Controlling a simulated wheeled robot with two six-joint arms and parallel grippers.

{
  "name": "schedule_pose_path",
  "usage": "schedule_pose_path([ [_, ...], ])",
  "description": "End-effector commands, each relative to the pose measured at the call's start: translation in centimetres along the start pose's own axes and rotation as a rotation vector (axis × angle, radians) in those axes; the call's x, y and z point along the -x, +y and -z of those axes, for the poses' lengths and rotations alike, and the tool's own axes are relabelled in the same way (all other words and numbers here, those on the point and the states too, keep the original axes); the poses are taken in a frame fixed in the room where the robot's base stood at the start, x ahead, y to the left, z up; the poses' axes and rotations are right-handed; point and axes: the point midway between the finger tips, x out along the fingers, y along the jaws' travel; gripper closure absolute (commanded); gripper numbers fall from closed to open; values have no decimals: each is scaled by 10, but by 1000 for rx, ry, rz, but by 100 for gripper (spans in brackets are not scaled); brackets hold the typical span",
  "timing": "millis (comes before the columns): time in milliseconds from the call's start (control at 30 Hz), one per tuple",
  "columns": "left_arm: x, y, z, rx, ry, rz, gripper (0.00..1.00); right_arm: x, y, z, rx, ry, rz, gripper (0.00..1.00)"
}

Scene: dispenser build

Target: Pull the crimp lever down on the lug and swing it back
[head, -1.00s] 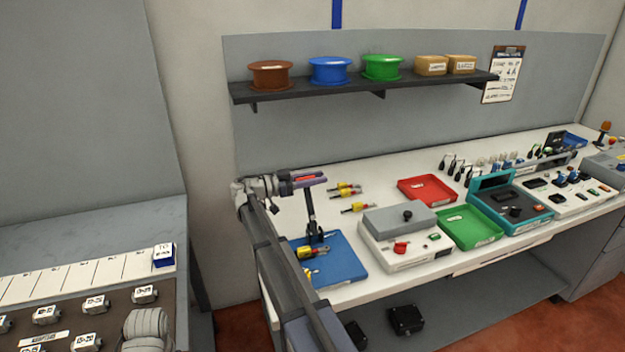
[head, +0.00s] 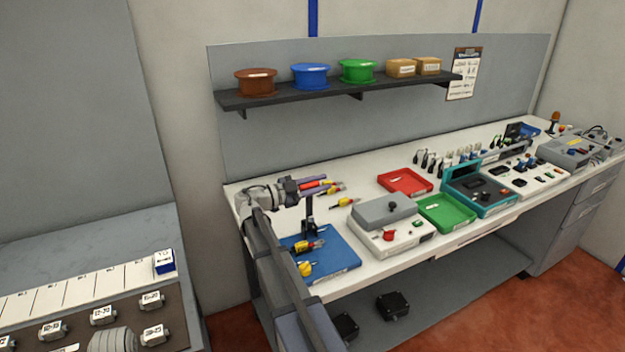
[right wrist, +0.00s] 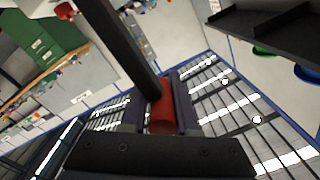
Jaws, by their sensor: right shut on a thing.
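The crimp lever shows as a dark upright bar (head: 308,213) with a red grip (head: 313,184), above the blue mat (head: 340,259) at the bench's near left. My right gripper (head: 318,185) is shut on the red grip. In the right wrist view the red grip (right wrist: 161,115) sits between the two dark fingers, and the dark bar (right wrist: 122,48) runs up and left from it. Yellow-and-red pieces (head: 309,247) lie at the lever's foot on the mat. I cannot tell whether a lug sits under the lever. My left gripper is not in view.
A grey-lidded tester box (head: 391,232), a red tray (head: 404,182) and a green tray (head: 447,212) stand right of the mat. Loose yellow-and-red pieces (head: 345,203) lie behind it. A shelf (head: 340,90) with spools hangs above. White bench top is bare behind the trays.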

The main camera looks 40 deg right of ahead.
Motion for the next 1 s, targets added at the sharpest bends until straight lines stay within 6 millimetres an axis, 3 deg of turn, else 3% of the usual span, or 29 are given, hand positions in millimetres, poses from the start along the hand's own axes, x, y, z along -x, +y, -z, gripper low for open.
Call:
schedule_pose_path([
  [333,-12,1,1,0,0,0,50,1,54,19,-54,-9,-3,100],
  [467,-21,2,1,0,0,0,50,1,74,22,-183,-9,-3,100],
  [1000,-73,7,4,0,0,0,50,1,151,12,-184,-6,-2,100],
])
